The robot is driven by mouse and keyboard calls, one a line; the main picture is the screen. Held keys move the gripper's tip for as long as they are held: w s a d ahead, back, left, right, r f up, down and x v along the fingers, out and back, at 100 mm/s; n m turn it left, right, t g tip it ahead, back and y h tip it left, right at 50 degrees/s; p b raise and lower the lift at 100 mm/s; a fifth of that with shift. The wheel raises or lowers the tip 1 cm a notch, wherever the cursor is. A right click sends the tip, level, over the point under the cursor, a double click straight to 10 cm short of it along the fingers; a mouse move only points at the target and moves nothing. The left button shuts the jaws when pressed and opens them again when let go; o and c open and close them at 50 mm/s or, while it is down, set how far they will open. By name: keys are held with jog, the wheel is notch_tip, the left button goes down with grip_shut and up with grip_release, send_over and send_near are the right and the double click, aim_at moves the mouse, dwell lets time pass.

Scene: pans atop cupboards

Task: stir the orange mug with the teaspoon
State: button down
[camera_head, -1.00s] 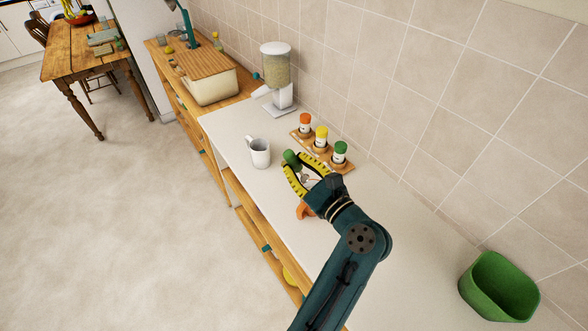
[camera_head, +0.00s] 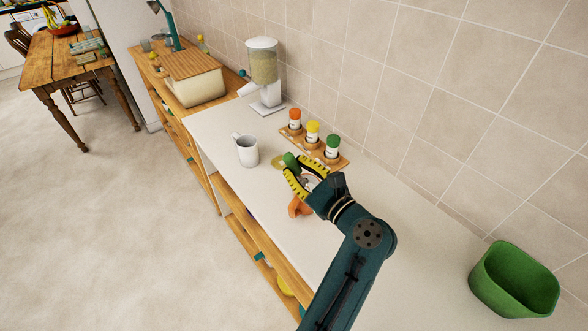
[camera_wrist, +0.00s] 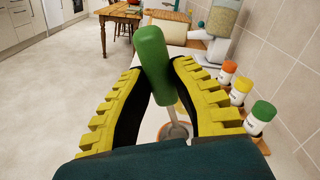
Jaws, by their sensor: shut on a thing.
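My gripper (camera_head: 298,172) is shut on the green handle of the teaspoon (camera_head: 290,160). In the wrist view the teaspoon (camera_wrist: 153,60) stands up between my yellow ridged fingers (camera_wrist: 157,78), tilted, and its metal shaft runs down towards a round rim. The orange mug (camera_head: 298,207) is on the white counter just below my gripper, partly hidden by it. In the wrist view the rim (camera_wrist: 174,131) shows behind the shaft. The spoon's lower end is hidden, so I cannot tell how deep it sits in the mug.
A white mug (camera_head: 246,151) stands on the counter to the left. A wooden rack with spice jars (camera_head: 313,134) is near the wall behind my gripper. A cereal dispenser (camera_head: 263,75) stands further back. A green bin (camera_head: 512,283) is at the right. The counter between is clear.

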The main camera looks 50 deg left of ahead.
aim_at(303, 179)
jog(key=shift+w+d+f+b, duration=0.1)
jog(key=shift+w+f+b, duration=0.35)
jog(key=shift+f+b, duration=0.5)
jog(key=shift+w+a+f+b, duration=0.1)
jog(key=shift+w+f+b, duration=0.45)
jog(key=shift+f, duration=0.55)
jog(key=shift+w+d+f+b, duration=0.1)
jog(key=shift+w+f+b, duration=0.25)
jog(key=shift+f+b, duration=0.6)
jog(key=shift+f, duration=0.1)
